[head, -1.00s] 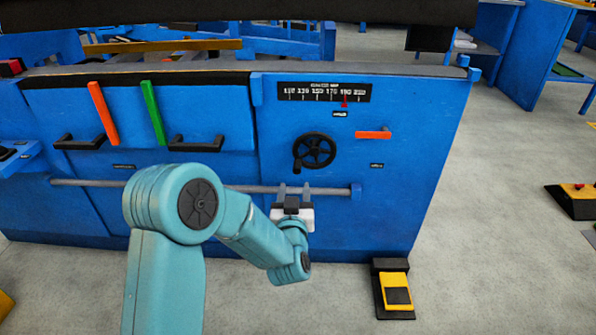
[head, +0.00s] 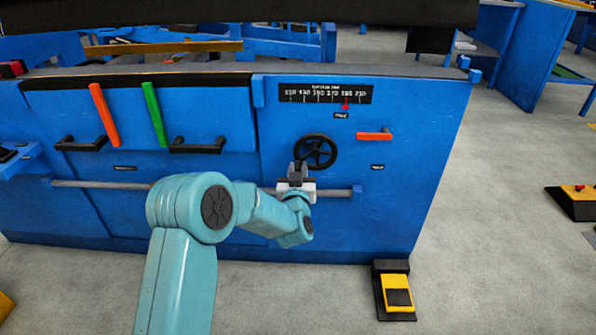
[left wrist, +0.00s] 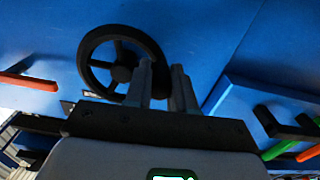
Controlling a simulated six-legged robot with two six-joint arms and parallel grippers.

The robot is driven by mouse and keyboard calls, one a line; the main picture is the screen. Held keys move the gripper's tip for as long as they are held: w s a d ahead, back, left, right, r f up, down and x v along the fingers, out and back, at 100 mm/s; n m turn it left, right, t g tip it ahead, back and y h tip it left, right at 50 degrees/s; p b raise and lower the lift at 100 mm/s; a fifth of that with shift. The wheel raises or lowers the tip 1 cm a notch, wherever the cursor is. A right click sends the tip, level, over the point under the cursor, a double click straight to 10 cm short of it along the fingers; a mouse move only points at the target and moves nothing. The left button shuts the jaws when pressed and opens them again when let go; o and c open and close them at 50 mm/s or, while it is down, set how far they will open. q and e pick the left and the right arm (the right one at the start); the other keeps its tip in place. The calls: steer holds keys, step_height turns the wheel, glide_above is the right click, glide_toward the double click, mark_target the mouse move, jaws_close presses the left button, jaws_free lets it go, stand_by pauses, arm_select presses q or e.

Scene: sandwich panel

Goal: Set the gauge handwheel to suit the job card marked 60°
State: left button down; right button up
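The black gauge handwheel (head: 318,149) is on the blue panel front, below a black gauge scale (head: 325,93). The scale's red pointer (head: 346,106) stands near the right end, about under the mark that looks like 190. My left gripper (head: 297,168) is at the wheel's lower left, where the crank handle sits. The handwheel also shows in the left wrist view (left wrist: 121,62), with the fingers (left wrist: 162,80) beside its rim. No card marked 60° is readable. My right gripper is out of view.
An orange lever (head: 374,135) is right of the wheel. A horizontal rod (head: 110,184) runs across the panel below it. A yellow pedal (head: 397,291) is on the floor.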

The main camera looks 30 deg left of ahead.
arm_select(q)
steer(key=shift+f, duration=0.1)
steer(key=shift+w+d+f+n, duration=0.4)
steer(key=shift+d+n, duration=0.3)
steer(key=shift+n, duration=1.3)
steer(key=shift+w+d+f+n, duration=0.4)
steer(key=shift+d+n, duration=0.25)
steer(key=shift+n, duration=1.35)
steer(key=shift+w+d+f+n, duration=0.4)
steer(key=shift+d+n, duration=0.3)
steer(key=shift+n, duration=1.3)
steer(key=c, duration=0.9)
jaws_free()
steer(key=shift+c, duration=0.2)
